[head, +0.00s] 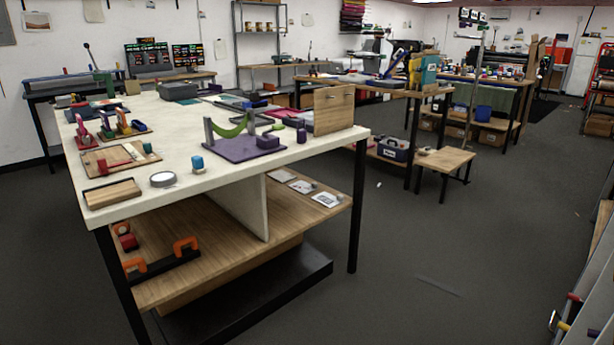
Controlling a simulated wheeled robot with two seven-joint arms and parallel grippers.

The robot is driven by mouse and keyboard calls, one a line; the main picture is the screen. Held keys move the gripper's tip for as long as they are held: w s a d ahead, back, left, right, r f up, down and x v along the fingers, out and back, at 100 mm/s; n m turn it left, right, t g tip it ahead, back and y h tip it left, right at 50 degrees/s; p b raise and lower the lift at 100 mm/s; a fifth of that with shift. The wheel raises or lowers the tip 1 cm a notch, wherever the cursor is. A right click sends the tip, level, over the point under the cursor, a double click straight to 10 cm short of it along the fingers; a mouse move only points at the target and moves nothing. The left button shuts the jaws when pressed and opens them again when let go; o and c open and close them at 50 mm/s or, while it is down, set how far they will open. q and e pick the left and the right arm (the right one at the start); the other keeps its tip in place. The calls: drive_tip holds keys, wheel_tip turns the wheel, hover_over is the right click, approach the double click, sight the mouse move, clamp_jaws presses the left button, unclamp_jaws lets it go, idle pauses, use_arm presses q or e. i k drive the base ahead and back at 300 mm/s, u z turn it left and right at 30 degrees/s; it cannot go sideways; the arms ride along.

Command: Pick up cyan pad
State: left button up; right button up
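A white-topped workbench (240,168) stands at the left in the head view. Near its front edge is a small blue-cyan piece (197,162) on a pale base. Flat teal sheets (228,100) lie toward the back of the bench, partly hidden by other items. I cannot tell which of these, if any, is the cyan pad. Neither of my grippers shows in this view.
A purple stand with a green curved piece (236,149), a roll of tape (163,179) and wooden trays (112,192) crowd the benchtop. An upright wooden board (334,108) stands at its right end. A low stool (446,160) is beyond. Grey floor (450,245) at right is mostly clear.

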sight(198, 162)
drive_tip(key=z, duration=0.6)
drive_tip(key=i, duration=0.5)
drive_tip(key=u, duration=1.05)
drive_tip(key=i, duration=1.15)
drive_tip(key=u, duration=1.25)
